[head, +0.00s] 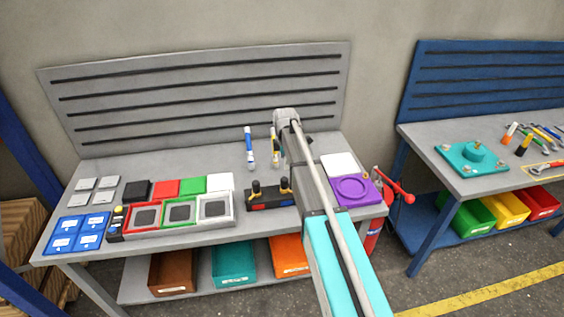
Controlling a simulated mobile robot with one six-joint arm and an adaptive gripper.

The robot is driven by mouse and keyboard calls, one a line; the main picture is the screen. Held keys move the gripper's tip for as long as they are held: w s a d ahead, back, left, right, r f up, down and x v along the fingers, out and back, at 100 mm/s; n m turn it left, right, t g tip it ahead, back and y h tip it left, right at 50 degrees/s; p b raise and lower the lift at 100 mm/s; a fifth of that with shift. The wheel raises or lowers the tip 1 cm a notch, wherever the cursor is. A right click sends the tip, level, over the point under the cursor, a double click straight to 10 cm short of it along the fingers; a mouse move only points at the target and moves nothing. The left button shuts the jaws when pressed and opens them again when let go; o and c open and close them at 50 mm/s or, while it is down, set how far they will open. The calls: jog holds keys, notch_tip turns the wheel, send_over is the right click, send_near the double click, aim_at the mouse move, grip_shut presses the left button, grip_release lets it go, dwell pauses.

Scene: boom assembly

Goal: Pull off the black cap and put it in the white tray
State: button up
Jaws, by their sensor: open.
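A black block (270,203) with red and blue marks on its front sits on the grey table, left of my arm. Two small dark, yellow-tipped pieces stand upright on it, one at the left (257,188) and one at the right (285,184); I cannot tell whether either is the black cap. The white-rimmed tray (217,222) has a dark inset and is rightmost in a row of three framed trays. My gripper (305,141) is open above the back right of the table, its fingers mostly hidden behind my arm.
Blue-white (249,147) and yellow-dark (275,150) upright pens stand behind the block. A purple plate (352,190) and white square (340,164) lie at right. Coloured squares (165,188) and blue cards (75,233) lie at left.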

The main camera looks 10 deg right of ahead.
aim_at(284, 178)
jog(key=shift+f+b, duration=5.4)
jog(key=shift+f, duration=0.35)
grip_shut()
